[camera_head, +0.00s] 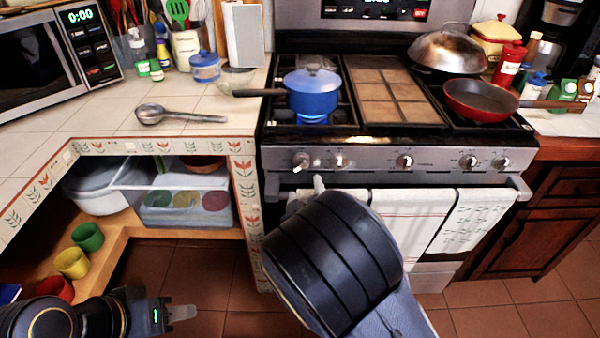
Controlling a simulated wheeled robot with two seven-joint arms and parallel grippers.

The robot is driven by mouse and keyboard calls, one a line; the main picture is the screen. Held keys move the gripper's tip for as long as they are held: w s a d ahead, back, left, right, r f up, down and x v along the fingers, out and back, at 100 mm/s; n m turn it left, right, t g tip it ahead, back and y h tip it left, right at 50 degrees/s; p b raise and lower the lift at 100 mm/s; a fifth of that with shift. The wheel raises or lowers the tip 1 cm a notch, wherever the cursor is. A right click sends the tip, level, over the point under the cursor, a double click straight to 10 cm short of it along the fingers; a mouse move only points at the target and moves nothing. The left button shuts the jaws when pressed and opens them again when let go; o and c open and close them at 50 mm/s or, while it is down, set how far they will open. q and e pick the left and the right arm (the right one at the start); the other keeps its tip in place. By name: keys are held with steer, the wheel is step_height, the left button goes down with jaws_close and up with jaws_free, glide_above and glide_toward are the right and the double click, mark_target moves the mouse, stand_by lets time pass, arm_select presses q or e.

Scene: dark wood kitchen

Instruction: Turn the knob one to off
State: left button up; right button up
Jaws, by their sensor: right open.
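The stove front carries a row of several silver knobs; the leftmost knob (301,161) and the one beside it (340,161) sit below the blue pot. No label shows which is knob one. A blue flame (312,119) burns under the blue pot (312,91). My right gripper (318,184) is mostly hidden behind my dark wrist; only a pale tip shows, just below and between the two left knobs, seemingly apart from them. It is open. My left gripper (180,313) is low at the left, away from the stove; its opening is unclear.
Towels (405,220) hang on the oven handle. A red pan (481,99) and a domed-lid wok (447,52) stand on the right burners. A metal ladle (180,115) lies on the tiled counter (100,113). Colored cups (72,263) stand on the lower shelf.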

mark_target(302, 167)
steer(key=shift+n+t, duration=0.3)
steer(key=w, duration=0.8)
steer(key=shift+a+r, duration=0.1)
steer(key=shift+a, duration=0.2)
steer(key=shift+s, duration=0.1)
steer(key=shift+c, duration=0.2)
